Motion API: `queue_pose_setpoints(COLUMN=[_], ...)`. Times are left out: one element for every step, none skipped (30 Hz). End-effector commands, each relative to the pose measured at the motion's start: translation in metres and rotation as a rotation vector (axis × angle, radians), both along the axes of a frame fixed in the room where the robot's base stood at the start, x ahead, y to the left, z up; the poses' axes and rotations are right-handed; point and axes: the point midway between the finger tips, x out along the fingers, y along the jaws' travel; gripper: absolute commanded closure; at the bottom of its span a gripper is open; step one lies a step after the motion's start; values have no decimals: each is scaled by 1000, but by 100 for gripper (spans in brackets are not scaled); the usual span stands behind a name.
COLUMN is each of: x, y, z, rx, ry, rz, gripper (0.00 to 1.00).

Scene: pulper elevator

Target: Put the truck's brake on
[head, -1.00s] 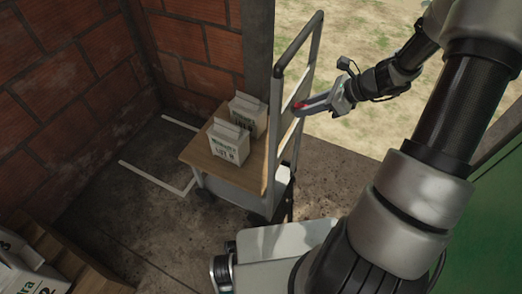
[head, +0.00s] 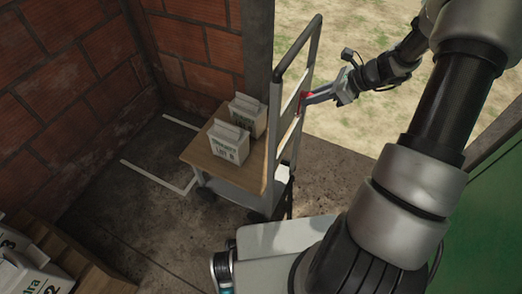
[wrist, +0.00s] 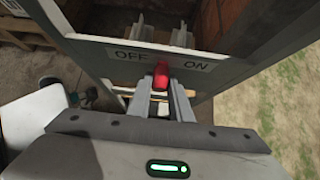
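The truck is a platform trolley with a wooden deck (head: 203,155) and a tall grey handle frame (head: 316,50). Its brake lever is red; in the wrist view the lever (wrist: 161,76) stands on the handle's cross panel between the printed words OFF, on the left, and ON, on the right. It is near the middle of the two words. My gripper (head: 308,98) is at the handle's outer side. In the wrist view its fingers (wrist: 158,88) are apart, one on each side of the lever, with gaps showing. I cannot tell whether either finger touches it.
Two white cartons (head: 227,145) stand on the deck. Brick walls (head: 60,80) close the left and back. White floor markings (head: 160,177) lie left of the truck. More cartons (head: 22,270) sit on wood at lower left. Open ground (head: 375,40) lies beyond the handle.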

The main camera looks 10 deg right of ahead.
Motion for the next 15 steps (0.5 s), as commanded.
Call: queue_pose_setpoints(x=[1, 1, 1, 1, 1, 1, 1, 1, 3, 4, 6, 8, 10, 12, 15], y=[-1, -1, -1, -1, -1, -1, -1, -1, -2, -2, -3, -5, -7, -8, -9], z=[1, 1, 1, 1, 1, 1, 1, 1, 1, 1, 1, 0, 0, -1, -1], rx=[-1, -1, -1, 0, 0, 0, 0, 0, 0, 0, -1, 0, 0, 0, 1], ry=[-2, -2, -2, -2, -2, -2, -2, -2, -2, -2, -3, -3, -3, -3, -2], rz=[-1, -1, -1, -1, -1, -1, -1, -1, -1, -1, 0, 0, 0, 0, 0], gripper=[86, 86, 86, 86, 86, 86, 86, 86, 86, 86, 86, 86, 86, 86, 86])
